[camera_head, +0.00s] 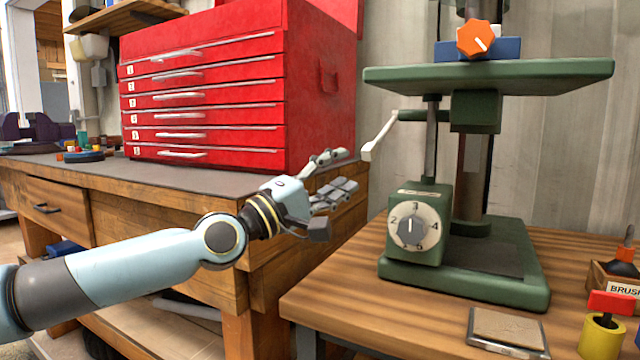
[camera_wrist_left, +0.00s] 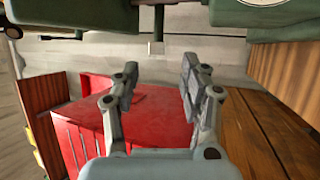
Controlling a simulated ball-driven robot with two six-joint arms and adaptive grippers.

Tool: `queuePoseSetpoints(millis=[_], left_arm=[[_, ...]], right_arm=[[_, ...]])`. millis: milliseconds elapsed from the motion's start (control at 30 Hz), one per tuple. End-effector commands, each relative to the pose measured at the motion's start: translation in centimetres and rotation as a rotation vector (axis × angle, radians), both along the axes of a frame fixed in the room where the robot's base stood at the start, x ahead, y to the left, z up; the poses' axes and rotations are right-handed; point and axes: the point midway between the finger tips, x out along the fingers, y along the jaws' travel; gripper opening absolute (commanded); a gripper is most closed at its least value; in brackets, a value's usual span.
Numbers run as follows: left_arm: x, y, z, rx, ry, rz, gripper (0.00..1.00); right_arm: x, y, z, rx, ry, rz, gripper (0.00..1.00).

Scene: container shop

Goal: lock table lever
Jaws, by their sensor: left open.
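The table lever (camera_head: 378,137) is a pale crank handle on the left side of a green drill press. It slants down to the left from a green rod below the press table (camera_head: 490,75). My left gripper (camera_head: 343,172) is open and empty, with its fingers pointing right toward the press. It is a little left of and below the lever, apart from it in the picture. In the left wrist view the open fingers (camera_wrist_left: 160,78) have a clear gap. A small pale piece, probably the lever (camera_wrist_left: 157,47), shows beyond them. My right gripper is not in view.
A red drawer chest (camera_head: 325,100) stands on the wooden bench behind my left arm. The press base (camera_head: 470,275) has a numbered dial (camera_head: 412,231) and stands on a wooden table. An orange knob (camera_head: 479,39) rests above the press table. Small items lie at the right front.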

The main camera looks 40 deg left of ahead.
Motion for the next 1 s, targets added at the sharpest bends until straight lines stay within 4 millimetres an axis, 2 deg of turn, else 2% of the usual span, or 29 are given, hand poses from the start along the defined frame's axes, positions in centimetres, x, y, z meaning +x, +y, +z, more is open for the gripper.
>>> queuePoseSetpoints(millis=[100, 300, 900, 1000], left_arm=[[-1.9, 0.3, -0.8, 0.003, 0.005, -0.004, 0.44], [-3.5, 0.6, -1.3, 0.001, 0.003, -0.001, 0.44], [-3.8, 0.7, -1.4, -0.001, 0.000, 0.000, 0.44], [-3.9, 0.1, -1.9, 0.022, 0.014, -0.010, 0.44]], right_arm=[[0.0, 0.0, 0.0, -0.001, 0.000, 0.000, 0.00], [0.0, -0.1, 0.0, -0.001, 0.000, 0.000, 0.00], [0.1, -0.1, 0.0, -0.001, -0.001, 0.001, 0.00], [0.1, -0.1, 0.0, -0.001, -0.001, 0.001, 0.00]])
